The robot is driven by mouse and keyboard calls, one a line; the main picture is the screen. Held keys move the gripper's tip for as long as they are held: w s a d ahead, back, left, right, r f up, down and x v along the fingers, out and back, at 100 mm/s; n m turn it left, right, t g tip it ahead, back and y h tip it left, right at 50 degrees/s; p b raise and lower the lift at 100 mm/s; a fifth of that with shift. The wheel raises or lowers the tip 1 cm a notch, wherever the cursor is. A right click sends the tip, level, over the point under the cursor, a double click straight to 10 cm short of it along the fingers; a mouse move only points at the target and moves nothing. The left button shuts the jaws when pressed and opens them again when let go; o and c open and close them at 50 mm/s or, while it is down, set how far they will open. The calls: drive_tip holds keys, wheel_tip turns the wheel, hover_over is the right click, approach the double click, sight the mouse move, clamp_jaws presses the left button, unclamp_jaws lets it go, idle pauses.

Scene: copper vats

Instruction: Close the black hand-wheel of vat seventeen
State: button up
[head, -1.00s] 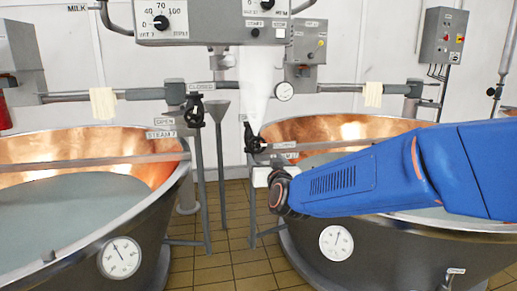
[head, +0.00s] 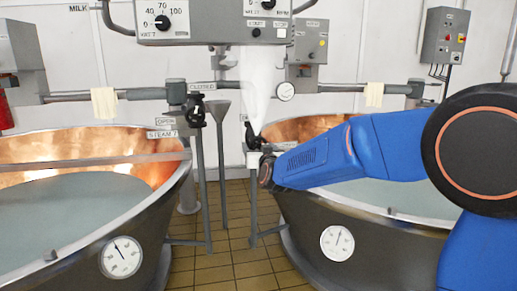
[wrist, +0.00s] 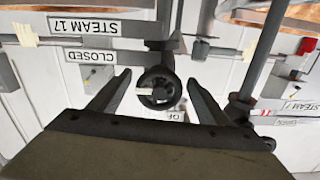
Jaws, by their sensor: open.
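The black hand-wheel (wrist: 158,88) is near the middle of the wrist view, by a "STEAM 17" label (wrist: 85,27) and a "CLOSED" label (wrist: 90,57). A pale bar lies across its face. My gripper (wrist: 160,85) is open, one finger on each side of the wheel; contact cannot be told. In the head view the wheel (head: 252,137) stands at the near-left rim of the right copper vat (head: 300,130), with white steam above. My arm's end is just below right of it; my fingers are not clear there.
The left copper vat (head: 100,200) has its own black hand-wheel (head: 195,110) and a "STEAM 7" label (head: 162,134). A grey control box (head: 212,20) hangs above centre.

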drive_tip(key=c, duration=1.1)
drive_tip(key=shift+o, duration=0.2)
drive_tip(key=shift+a+m, duration=0.1)
drive_tip(key=shift+m, duration=1.4)
drive_tip(key=o, duration=1.1)
drive_tip(key=shift+c, duration=0.2)
